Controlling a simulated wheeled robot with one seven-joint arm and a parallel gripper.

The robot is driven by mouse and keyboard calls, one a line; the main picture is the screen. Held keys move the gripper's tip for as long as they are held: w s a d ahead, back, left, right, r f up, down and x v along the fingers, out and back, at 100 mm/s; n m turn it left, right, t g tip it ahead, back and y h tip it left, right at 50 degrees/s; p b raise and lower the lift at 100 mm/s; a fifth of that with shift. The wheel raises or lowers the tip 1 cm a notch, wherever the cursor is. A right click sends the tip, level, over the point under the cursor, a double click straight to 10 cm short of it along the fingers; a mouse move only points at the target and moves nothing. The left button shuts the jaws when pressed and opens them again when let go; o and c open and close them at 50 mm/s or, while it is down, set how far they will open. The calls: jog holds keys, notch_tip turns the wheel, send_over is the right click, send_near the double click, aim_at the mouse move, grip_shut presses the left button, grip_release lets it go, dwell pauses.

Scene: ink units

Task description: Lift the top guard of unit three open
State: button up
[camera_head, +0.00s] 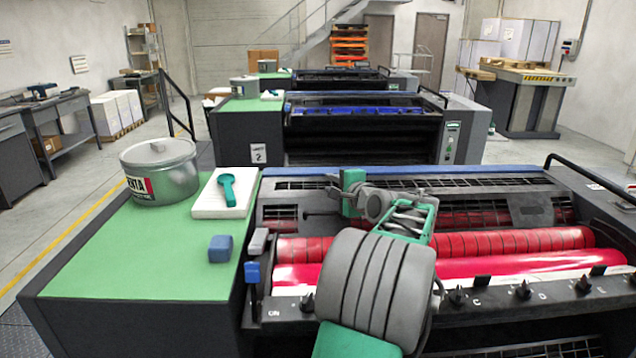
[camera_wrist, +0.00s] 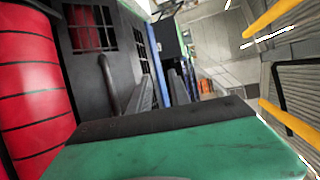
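The nearest ink unit (camera_head: 520,285) has red rollers (camera_head: 480,243) open to view. Its own number does not show. Its top guard (camera_head: 500,210) is a dark panel with barred windows, lying down behind the rollers; it also shows in the wrist view (camera_wrist: 120,60). A dark bar handle (camera_head: 318,212) sticks out at the guard's left part. My gripper (camera_wrist: 162,84) appears open, with a gap between the two dark fingers. In the head view my wrist partly hides it.
A green-topped side cabinet (camera_head: 120,255) at the left bears a tin (camera_head: 160,180), a white pad (camera_head: 222,205) with a teal tool (camera_head: 227,188), and a blue block (camera_head: 220,248). Unit two (camera_head: 360,135) stands behind. Small knobs line the front rail (camera_head: 500,300).

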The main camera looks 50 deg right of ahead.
jog(key=x, duration=0.5)
jog(key=shift+w+d+p, duration=0.15)
jog(key=shift+w+p, duration=0.05)
jog(key=shift+p, duration=0.1)
jog(key=shift+f, duration=0.1)
grip_shut()
jog(key=shift+c, duration=2.1)
grip_release()
jog(key=o, duration=0.4)
jog(key=b+v, duration=0.1)
jog(key=v, duration=0.7)
jog(key=shift+w, duration=0.1)
